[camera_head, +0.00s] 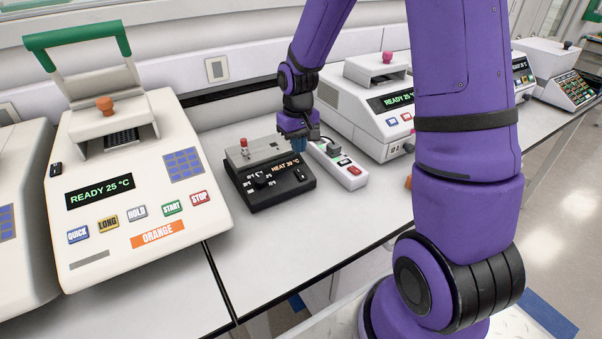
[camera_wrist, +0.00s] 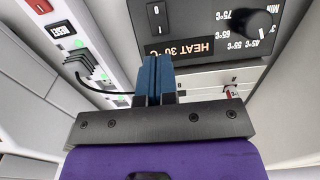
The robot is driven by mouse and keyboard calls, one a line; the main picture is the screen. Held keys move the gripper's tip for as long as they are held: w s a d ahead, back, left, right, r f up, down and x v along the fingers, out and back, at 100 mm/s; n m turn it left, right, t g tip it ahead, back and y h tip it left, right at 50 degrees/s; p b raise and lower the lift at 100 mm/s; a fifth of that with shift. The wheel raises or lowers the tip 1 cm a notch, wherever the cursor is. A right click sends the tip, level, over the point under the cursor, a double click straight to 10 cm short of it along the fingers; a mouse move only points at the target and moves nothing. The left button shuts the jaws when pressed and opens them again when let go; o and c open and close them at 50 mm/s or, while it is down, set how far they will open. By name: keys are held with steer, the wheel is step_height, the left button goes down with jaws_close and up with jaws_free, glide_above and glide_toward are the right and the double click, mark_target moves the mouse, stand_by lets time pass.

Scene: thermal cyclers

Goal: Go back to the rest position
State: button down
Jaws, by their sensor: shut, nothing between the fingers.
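My gripper (camera_head: 299,142) is at the end of my purple arm, over the bench near the right side of the small black and grey heater box (camera_head: 285,188). In the wrist view the blue fingers of my gripper (camera_wrist: 154,75) are shut together with nothing between them. The heater's black front panel (camera_wrist: 205,20) shows close beyond the fingertips, with a "HEAT 30 °C" label, a knob and a switch. I cannot tell whether the fingertips touch the panel.
A white power strip (camera_head: 350,172) lies right of the heater. A large thermal cycler (camera_head: 140,200) with a green handle and "READY 25 °C" display stands left. Another cycler (camera_head: 365,115) stands behind right. Bare bench (camera_head: 300,240) lies in front of the heater.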

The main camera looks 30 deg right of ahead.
steer(key=shift+r, duration=0.4)
steer(key=s+a+r+t, duration=0.1)
steer(key=s+r, duration=0.4)
steer(key=r, duration=0.3)
steer(key=s+a+r+t, duration=0.1)
steer(key=s+r, duration=0.4)
steer(key=r, duration=0.4)
steer(key=s+a+r+t, duration=0.1)
steer(key=s+r, duration=0.2)
steer(key=s, duration=0.5)
steer(key=s+a+r+t, duration=0.1)
steer(key=s+r, duration=0.3)
steer(key=s, duration=0.4)
steer(key=shift+t, duration=0.6)
